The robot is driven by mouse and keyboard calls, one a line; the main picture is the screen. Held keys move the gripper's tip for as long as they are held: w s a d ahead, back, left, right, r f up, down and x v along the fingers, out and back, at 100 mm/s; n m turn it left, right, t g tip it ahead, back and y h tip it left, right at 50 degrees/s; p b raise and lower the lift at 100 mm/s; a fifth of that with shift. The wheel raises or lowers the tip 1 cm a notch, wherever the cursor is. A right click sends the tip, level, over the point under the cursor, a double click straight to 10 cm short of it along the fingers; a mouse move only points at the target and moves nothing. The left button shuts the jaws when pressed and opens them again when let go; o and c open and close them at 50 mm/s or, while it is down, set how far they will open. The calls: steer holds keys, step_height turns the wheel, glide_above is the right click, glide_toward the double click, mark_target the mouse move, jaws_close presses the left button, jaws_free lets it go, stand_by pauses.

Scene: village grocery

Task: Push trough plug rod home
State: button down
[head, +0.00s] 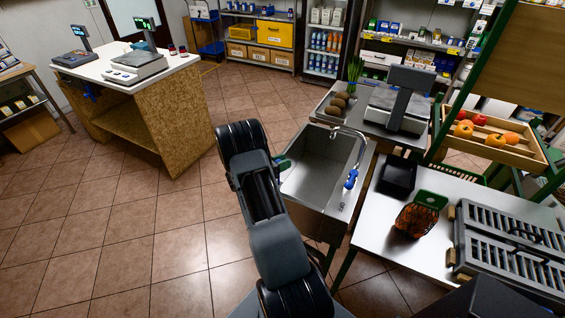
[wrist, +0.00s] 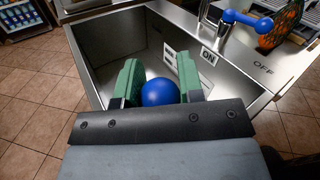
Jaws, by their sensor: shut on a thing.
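The steel trough (head: 318,172) stands right of my arm in the head view. Its basin (wrist: 110,45) fills the middle of the wrist view. My gripper (wrist: 158,72) has green fingers shut on a round blue knob (wrist: 161,93), one finger on each side. The knob appears to be the plug rod's top; the rod below it and the plug are hidden. In the head view my gripper (head: 283,164) is at the trough's left side, mostly behind my arm, and the knob is hidden.
A tap with a blue lever (wrist: 247,22) is on the trough's right rim, near ON and OFF lettering. A worktable (head: 375,232) with a black tray (head: 397,175) and a netted orange bundle (head: 414,220) stands to the right. The tiled floor (head: 110,225) at left is clear.

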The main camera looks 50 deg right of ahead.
step_height(320, 180, down, 4)
steer(key=b, duration=0.3)
steer(key=c, duration=0.8)
jaws_free()
steer(key=shift+o, duration=0.2)
steer(key=b+v, duration=0.2)
steer(key=v, duration=1.1)
steer(key=shift+a, duration=0.4)
steer(key=shift+w, duration=0.1)
